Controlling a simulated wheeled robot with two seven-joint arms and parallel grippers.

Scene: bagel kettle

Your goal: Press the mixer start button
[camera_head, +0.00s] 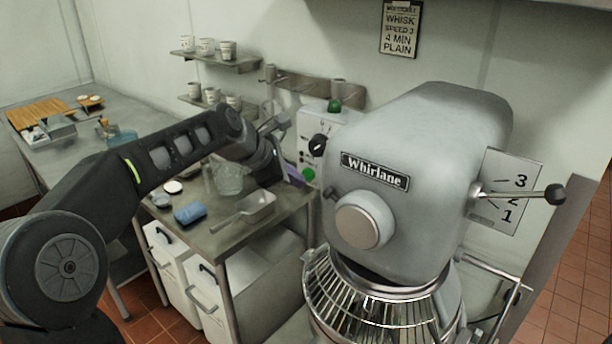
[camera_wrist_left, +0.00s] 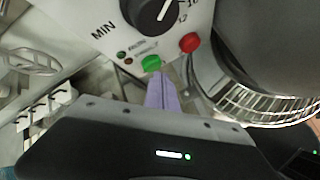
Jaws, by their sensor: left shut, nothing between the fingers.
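The grey mixer (camera_head: 410,140), labelled Whirlane, stands at the right with a control panel on its left side. The green button (camera_head: 308,174) is low on that panel, and it also shows in the left wrist view (camera_wrist_left: 152,63), with a red button (camera_wrist_left: 189,43) to its upper right and a black timer knob (camera_wrist_left: 150,12) above. My left gripper (camera_head: 292,176) is shut and empty, its purple fingers (camera_wrist_left: 162,95) pointing at the green button. The fingertips are very close to it; I cannot tell whether they touch. My right gripper is not in view.
A speed lever (camera_head: 555,194) sticks out on the mixer's right, beside a plate numbered 1 to 3. The wire bowl guard (camera_head: 370,305) is below the head. A steel table (camera_head: 225,235) with a scoop (camera_head: 258,203) and a blue sponge (camera_head: 190,213) lies under my left arm.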

